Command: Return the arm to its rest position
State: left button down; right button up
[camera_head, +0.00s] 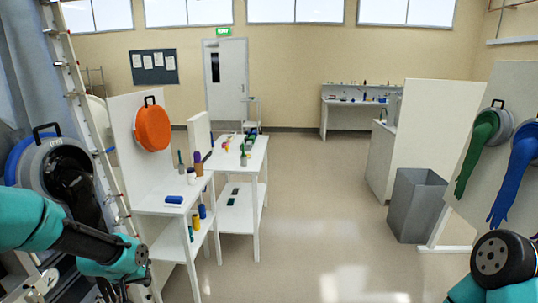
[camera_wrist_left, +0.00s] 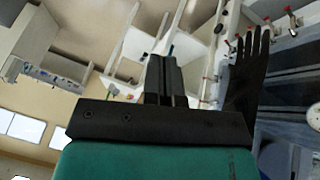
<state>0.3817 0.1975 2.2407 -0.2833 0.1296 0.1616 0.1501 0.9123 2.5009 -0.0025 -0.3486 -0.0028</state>
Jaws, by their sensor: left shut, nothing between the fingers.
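My left arm comes in from the left edge, teal and black. Its gripper (camera_head: 115,291) hangs at the bottom edge, partly cut off. In the left wrist view, the left gripper (camera_wrist_left: 166,72) has its two dark fingers together with nothing between them. It is clear of the tables and touches nothing that I can see. A black glove (camera_wrist_left: 247,78) hangs to the right of the fingers in that view. Of my right arm only a teal and black joint shows at the lower right; its gripper is out of view.
A glove port (camera_head: 62,172) and a ladder-like rail (camera_head: 84,112) stand close to the left arm. White tables (camera_head: 178,208) with bottles and an orange port cover (camera_head: 153,128) lie beyond. A grey bin (camera_head: 415,205) and green and blue gloves (camera_head: 478,150) are right. The middle floor is clear.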

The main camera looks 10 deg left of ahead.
pick_arm(q)
jog(key=s+d+f+m+g+h, duration=0.1)
jog(key=d+f+g+h, duration=0.1)
jog(key=d+f, duration=1.2)
jog(key=s+d+f+m+g+h, duration=0.1)
jog(key=s+d+f+g, duration=0.2)
jog(key=s+d+f, duration=0.7)
jog(key=s+x, duration=0.1)
jog(key=x, duration=0.3)
jog(key=shift+f, duration=0.15)
